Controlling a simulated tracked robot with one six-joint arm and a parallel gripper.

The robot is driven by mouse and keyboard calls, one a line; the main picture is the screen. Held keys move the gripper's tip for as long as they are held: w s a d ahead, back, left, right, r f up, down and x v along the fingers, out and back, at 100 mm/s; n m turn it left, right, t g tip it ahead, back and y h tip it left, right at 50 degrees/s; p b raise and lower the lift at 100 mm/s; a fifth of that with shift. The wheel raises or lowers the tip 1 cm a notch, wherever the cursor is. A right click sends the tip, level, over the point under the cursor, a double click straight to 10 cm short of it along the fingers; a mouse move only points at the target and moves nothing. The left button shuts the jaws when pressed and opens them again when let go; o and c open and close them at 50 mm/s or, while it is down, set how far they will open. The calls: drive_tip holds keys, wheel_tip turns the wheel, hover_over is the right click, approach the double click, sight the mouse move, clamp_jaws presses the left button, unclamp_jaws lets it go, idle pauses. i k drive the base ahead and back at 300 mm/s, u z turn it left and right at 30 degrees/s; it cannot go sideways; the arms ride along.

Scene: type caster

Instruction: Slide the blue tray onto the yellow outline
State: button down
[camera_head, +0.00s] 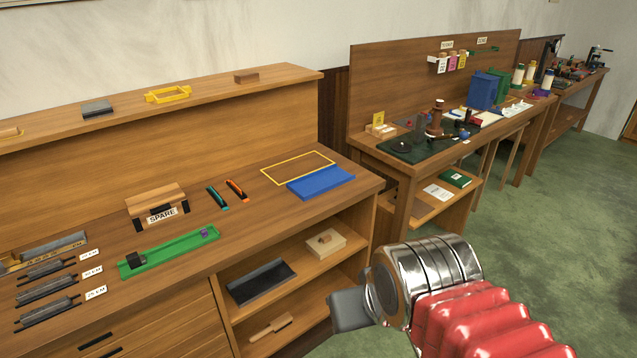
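The blue tray (322,184) lies on the wooden bench top near its right front corner. The yellow outline (268,176) is a thin rectangle on the bench just behind the tray and slightly to its left. The tray covers part of the outline's front right side. My gripper (343,312) is in front of the bench at the lower middle, apart from the tray and below the bench top. Only a dark grey part of it shows beyond the metal wrist, so its fingers cannot be made out.
A teal tool (217,198) and an orange tool (237,190) lie left of the outline. A green tray (170,250) and the SPARE block (157,205) are farther left. Open shelves (325,275) are below the bench top. A second bench (400,160) stands to the right.

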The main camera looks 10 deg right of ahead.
sight(308, 187)
drive_tip(key=u, duration=0.6)
drive_tip(key=i, duration=1.1)
drive_tip(key=u, duration=0.05)
